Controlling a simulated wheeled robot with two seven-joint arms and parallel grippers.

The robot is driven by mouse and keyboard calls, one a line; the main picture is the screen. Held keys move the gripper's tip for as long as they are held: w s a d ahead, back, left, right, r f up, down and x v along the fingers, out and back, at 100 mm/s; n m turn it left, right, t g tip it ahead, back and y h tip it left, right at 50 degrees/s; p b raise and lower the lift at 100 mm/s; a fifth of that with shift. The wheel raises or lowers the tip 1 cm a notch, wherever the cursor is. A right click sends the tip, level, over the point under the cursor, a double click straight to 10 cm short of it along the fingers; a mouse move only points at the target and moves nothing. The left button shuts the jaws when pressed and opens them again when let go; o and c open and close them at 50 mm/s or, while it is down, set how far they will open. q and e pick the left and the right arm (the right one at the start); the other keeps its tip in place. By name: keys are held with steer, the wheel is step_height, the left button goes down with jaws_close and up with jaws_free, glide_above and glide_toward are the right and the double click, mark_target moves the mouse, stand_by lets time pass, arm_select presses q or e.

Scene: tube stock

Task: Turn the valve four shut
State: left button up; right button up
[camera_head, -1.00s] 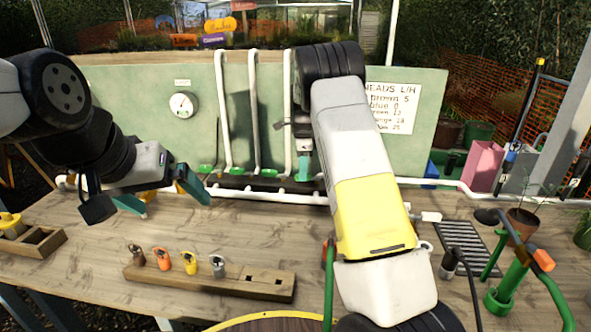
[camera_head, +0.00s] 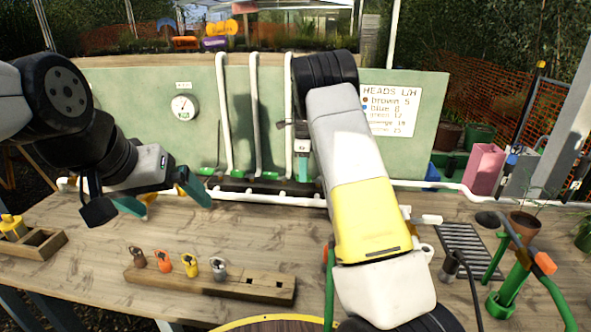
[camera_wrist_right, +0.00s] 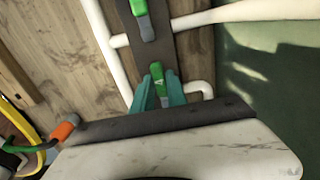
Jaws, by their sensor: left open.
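Green valve handles (camera_head: 207,171) sit in a row on a dark strip at the foot of the green board. In the right wrist view one green handle with a pale mark (camera_wrist_right: 157,71) lies between the teal fingertips of my right gripper (camera_wrist_right: 160,88); I cannot tell whether they touch it. Another green handle (camera_wrist_right: 143,22) lies further along the strip. In the head view my right gripper (camera_head: 302,168) points down at the row's right end, and my arm hides part of that area. My left gripper (camera_head: 172,199) is open and empty above the bench's left side.
White pipes (camera_head: 255,115) run down the board beside a round gauge (camera_head: 183,107). A wooden block (camera_head: 240,284) with several coloured heads lies at the front of the bench. A green stand (camera_head: 511,283) and a drain grate (camera_head: 468,246) are at right.

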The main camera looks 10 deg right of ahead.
steer(key=o, duration=0.4)
steer(key=shift+c, duration=0.2)
step_height(320, 180, up, 8)
steer(key=shift+f, duration=0.1)
stand_by(0.3)
